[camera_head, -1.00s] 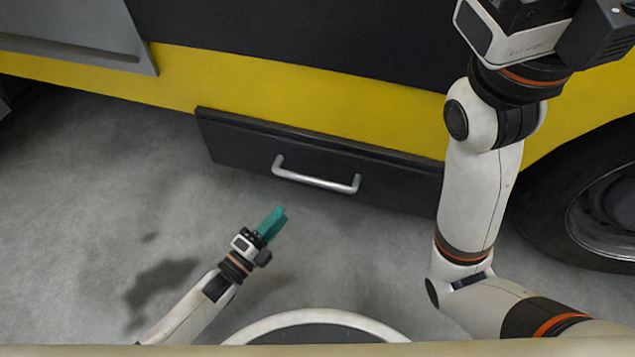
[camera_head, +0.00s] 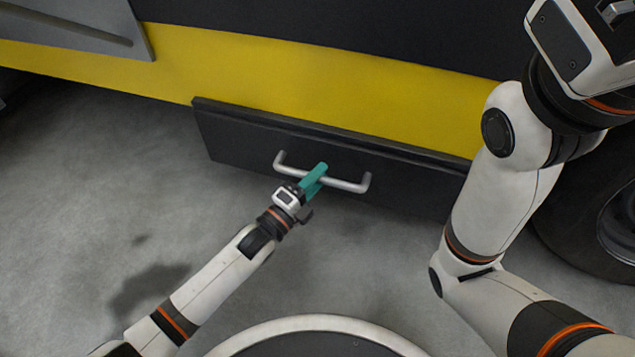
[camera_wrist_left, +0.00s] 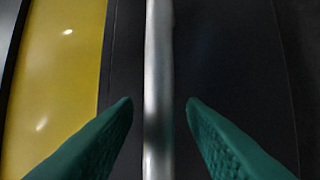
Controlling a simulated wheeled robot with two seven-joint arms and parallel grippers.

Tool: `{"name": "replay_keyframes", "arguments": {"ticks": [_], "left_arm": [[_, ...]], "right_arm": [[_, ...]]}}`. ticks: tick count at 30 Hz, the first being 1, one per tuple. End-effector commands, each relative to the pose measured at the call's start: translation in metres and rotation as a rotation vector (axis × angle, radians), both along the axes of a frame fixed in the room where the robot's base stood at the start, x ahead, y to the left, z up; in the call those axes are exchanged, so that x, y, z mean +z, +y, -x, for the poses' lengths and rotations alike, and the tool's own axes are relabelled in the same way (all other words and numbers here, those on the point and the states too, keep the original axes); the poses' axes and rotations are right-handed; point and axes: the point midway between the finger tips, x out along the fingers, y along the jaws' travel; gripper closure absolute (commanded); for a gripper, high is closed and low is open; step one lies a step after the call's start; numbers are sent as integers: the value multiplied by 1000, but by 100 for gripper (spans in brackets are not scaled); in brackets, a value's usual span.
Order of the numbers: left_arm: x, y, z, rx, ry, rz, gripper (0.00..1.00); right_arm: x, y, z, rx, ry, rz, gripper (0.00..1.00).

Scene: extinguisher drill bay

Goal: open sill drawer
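The sill drawer (camera_head: 235,138) is a black panel low on the vehicle's side, below a yellow band. It looks shut. Its silver bar handle (camera_head: 348,185) runs across the front. My left gripper (camera_head: 319,171) has teal fingers and is at the middle of the handle. In the left wrist view the handle (camera_wrist_left: 158,60) runs between the two fingertips (camera_wrist_left: 160,103), with a gap on both sides, so the gripper is open around the bar. My right arm stands at the right of the head view, and its fingers are out of the picture.
The yellow band (camera_head: 300,80) of the vehicle lies above the drawer. A dark wheel (camera_head: 610,220) is at the right, behind my right arm. A grey panel (camera_head: 80,25) is at the upper left. The grey concrete floor (camera_head: 90,200) in front of the drawer is clear.

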Motion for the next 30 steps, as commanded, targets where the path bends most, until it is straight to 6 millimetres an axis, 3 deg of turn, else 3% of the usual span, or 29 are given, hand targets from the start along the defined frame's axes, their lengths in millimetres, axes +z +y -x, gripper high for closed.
{"name": "replay_keyframes", "arguments": {"ticks": [9, 16, 30], "left_arm": [[1, -2, -2, 0, 1, 0, 62], [0, -2, -2, 0, 1, 0, 100], [2, 6, 9, -1, 5, -2, 100]], "right_arm": [[-1, 0, 0, 0, 0, 1, 64], [-1, 0, 0, 0, 0, 1, 64], [10, 0, 0, -1, 1, 1, 64]]}}
